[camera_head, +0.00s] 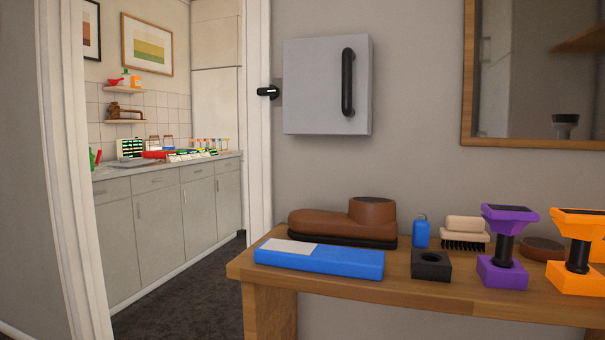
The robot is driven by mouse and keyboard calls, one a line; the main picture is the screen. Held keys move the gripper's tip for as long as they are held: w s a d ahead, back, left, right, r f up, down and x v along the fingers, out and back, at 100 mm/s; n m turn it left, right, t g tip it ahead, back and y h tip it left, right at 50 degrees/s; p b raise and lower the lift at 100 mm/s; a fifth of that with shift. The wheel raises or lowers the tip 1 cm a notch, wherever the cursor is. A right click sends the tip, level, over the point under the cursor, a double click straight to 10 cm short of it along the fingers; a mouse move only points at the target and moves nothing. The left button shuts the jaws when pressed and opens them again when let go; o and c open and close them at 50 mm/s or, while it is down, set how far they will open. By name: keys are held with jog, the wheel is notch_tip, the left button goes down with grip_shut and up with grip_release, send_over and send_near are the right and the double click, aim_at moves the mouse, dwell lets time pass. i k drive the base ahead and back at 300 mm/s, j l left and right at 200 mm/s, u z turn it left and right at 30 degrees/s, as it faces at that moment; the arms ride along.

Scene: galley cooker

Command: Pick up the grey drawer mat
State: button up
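I cannot clearly make out a grey drawer mat. A small flat greyish patch (118,166) lies at the left end of the far counter (165,166), too small to identify. My gripper is not in view.
A wooden bench (300,277) in front holds a brown shoe (350,226), a blue box (330,262) with a pale grey patch, a blue bottle (421,231), a black block (431,265), a brush (464,240), and purple (502,270) and orange stands (573,280). An open doorway at left shows dark floor (190,293).

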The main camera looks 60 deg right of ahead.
aim_at(125, 161)
jog(key=i+j+u, duration=0.25)
jog(key=i+j, duration=0.15)
jog(key=i, duration=0.3)
jog(key=i+j+u, duration=0.15)
jog(key=i, duration=0.25)
jog(key=i+z, duration=0.25)
jog(key=z, duration=0.15)
jog(key=i+z, duration=0.25)
jog(key=z, duration=0.15)
jog(key=i+j+z, duration=0.2)
jog(key=z, duration=0.15)
jog(key=i+z, duration=0.2)
jog(key=z, duration=0.3)
jog(key=i+j+z, duration=0.1)
jog(key=z, duration=0.35)
jog(key=i+j+z, duration=0.15)
jog(key=z, duration=0.35)
jog(key=i+j+z, duration=0.2)
jog(key=z, duration=0.3)
jog(key=j+z, duration=0.3)
jog(key=z, duration=0.2)
jog(key=i+j+z, duration=0.25)
jog(key=i+j+u, duration=0.2)
jog(key=i, duration=0.2)
jog(key=i+j+u, duration=0.15)
jog(key=i, duration=0.25)
jog(key=u, duration=2.15)
